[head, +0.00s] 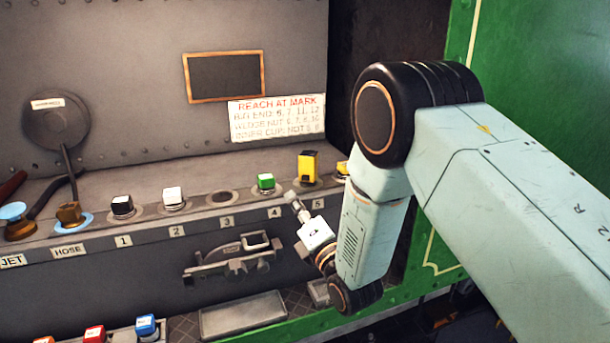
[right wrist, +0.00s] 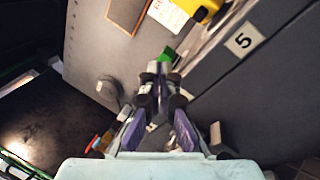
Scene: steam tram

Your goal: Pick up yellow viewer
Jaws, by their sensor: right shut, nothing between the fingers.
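A yellow block-shaped thing with a dark top patch, which I take for the yellow viewer (head: 308,166), stands on the ledge above label 5. A yellow thing, probably the same one, is cut off at the top edge of the right wrist view (right wrist: 208,10). A second yellow thing (head: 342,168) is partly hidden behind my right arm. My right gripper (head: 292,198) is shut and empty, in front of the ledge, below and left of the viewer and apart from it. It also shows in the right wrist view (right wrist: 158,70). My left gripper is not in view.
A green-topped block (head: 265,182) stands left of the viewer, at 4. Place 3 holds an empty round recess (head: 222,197). White (head: 173,197) and black-and-white (head: 122,206) blocks stand at 2 and 1. A bracket (head: 235,258) juts from the front panel.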

